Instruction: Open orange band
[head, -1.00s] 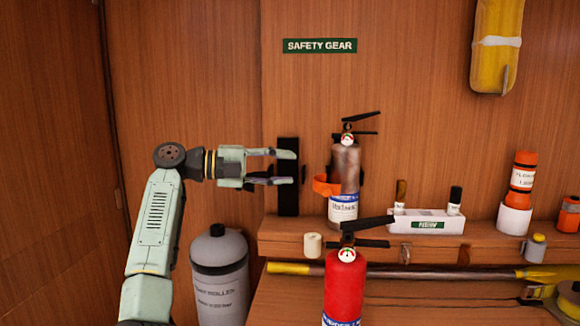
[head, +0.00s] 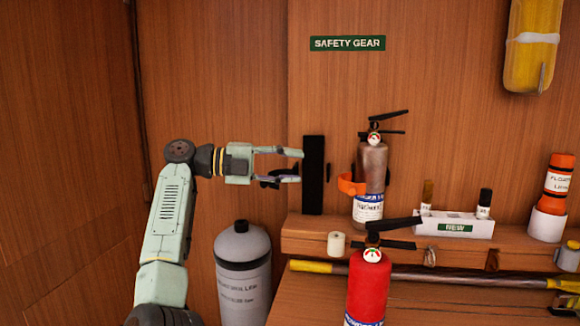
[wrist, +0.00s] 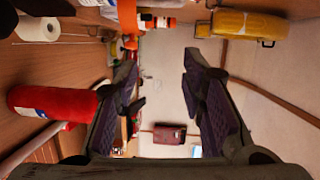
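The orange band (head: 351,184) is on the left side of a grey-brown extinguisher (head: 371,165) that stands on a wooden shelf. The band sticks out to the left of the cylinder; I cannot tell whether it is fastened. My gripper (head: 301,166) points right, left of the band, with its fingertips by the left edge of a black wall plate (head: 314,175). Its fingers are apart with nothing between them, and a gap separates them from the band in the picture. In the wrist view both fingers (wrist: 160,78) are spread, with orange shapes beyond them.
A red extinguisher (head: 369,285) stands in front, below the shelf (head: 400,233). A white roll (head: 336,244), a white box marked NEW (head: 455,226) and an orange canister (head: 558,180) are nearby. A grey cylinder (head: 243,275) stands below my gripper.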

